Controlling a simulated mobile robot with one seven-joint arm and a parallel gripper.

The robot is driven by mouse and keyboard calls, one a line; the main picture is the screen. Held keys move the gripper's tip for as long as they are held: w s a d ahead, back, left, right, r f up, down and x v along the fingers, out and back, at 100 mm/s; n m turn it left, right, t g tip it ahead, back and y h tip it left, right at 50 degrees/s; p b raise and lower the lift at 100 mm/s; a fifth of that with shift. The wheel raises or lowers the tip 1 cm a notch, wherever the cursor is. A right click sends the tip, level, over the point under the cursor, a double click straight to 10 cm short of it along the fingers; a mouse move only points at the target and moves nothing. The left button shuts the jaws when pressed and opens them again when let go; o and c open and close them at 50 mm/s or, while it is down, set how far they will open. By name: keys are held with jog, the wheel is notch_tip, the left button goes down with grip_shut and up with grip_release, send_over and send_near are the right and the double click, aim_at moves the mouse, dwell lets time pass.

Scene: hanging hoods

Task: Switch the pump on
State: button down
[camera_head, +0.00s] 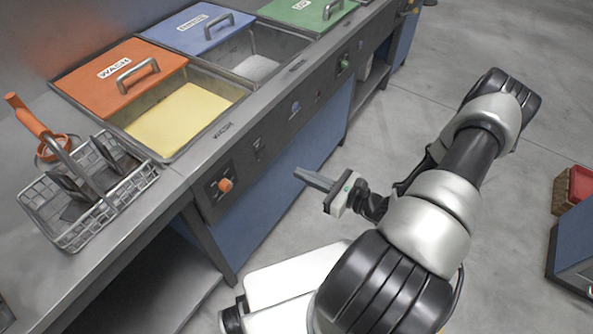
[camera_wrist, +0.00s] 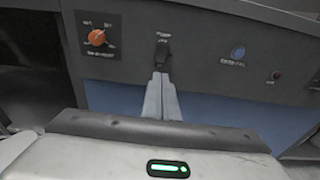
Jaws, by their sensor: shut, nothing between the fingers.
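The front panel of the wash station carries a small black switch (camera_wrist: 162,50) with a tiny label above it that I cannot read for certain. It also shows in the head view (camera_head: 258,148) between the orange knob and a blue button. My gripper (camera_head: 298,173) is shut and empty, its fingers pointing at the panel. In the wrist view its fingertips (camera_wrist: 160,77) appear just below the black switch. In the head view they look apart from the panel. Which way the switch is set is too small to tell.
An orange knob (camera_wrist: 97,37) is left of the switch; a blue button (camera_wrist: 238,52) and a small dark red part (camera_wrist: 277,75) are right. Above are the open wash tank with yellow liquid (camera_head: 185,118), its orange lid (camera_head: 118,78) and a wire basket (camera_head: 88,205).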

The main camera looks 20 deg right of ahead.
aim_at(262, 156)
jog(key=b+x, duration=0.1)
jog(key=x, duration=1.1)
jog(key=shift+b, duration=0.3)
